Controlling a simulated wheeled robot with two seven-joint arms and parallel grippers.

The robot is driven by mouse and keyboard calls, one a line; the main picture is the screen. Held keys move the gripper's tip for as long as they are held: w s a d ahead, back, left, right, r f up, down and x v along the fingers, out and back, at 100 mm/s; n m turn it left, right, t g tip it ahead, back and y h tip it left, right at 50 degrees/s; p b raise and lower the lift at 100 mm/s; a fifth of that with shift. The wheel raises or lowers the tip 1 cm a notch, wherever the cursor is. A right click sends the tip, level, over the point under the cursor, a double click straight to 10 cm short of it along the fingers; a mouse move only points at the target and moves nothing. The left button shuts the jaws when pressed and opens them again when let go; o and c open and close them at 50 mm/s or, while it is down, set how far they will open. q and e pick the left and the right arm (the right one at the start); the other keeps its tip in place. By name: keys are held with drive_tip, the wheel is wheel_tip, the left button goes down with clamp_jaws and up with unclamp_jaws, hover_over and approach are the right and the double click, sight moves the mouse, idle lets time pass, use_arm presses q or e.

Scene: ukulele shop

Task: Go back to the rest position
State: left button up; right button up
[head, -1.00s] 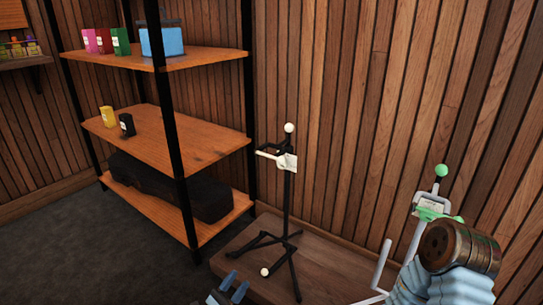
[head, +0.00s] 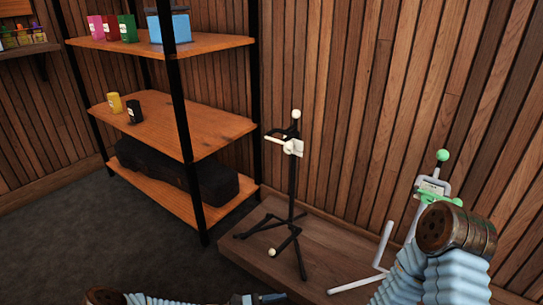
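My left arm comes in along the bottom edge, with a brown joint and pale blue sleeve. What seems to be my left gripper (head: 258,299) lies at the bottom edge, mostly cut off, so its fingers cannot be made out. My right arm (head: 445,270) stands at the lower right, bent, with a brown round joint and pale blue sleeve. My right gripper is out of view.
A black stand (head: 293,190) with white tips stands on a low wooden platform (head: 325,240). A white and green stand (head: 432,188) is partly behind my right arm. A shelf (head: 190,135) holds small boxes, a blue box (head: 168,27) and a dark case (head: 170,172).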

use_arm(q)
drive_tip(key=s+a+f+m+g+y+p, duration=0.25)
drive_tip(key=s+m+y, duration=0.25)
drive_tip(key=s, duration=0.3)
drive_tip(key=s+a+f+m+g+y+p, duration=0.1)
drive_tip(key=s+a+m+g+y, duration=0.3)
drive_tip(key=s, duration=0.3)
drive_tip(key=s+a+r+m+t+y+p, duration=0.1)
drive_tip(key=a+r+m+t+y, duration=0.3)
drive_tip(key=a+r+m+y, duration=0.1)
drive_tip(key=shift+s+a+r+m+t+y+p, duration=0.2)
drive_tip(key=shift+a+r+m+t+y+p, duration=0.3)
drive_tip(key=shift+a, duration=0.7)
use_arm(e)
drive_tip(key=r, duration=0.5)
drive_tip(key=shift+s+a+r, duration=0.15)
drive_tip(key=shift+a+r, duration=0.2)
use_arm(q)
drive_tip(key=shift+f, duration=0.15)
use_arm(e)
drive_tip(key=shift+o, duration=0.3)
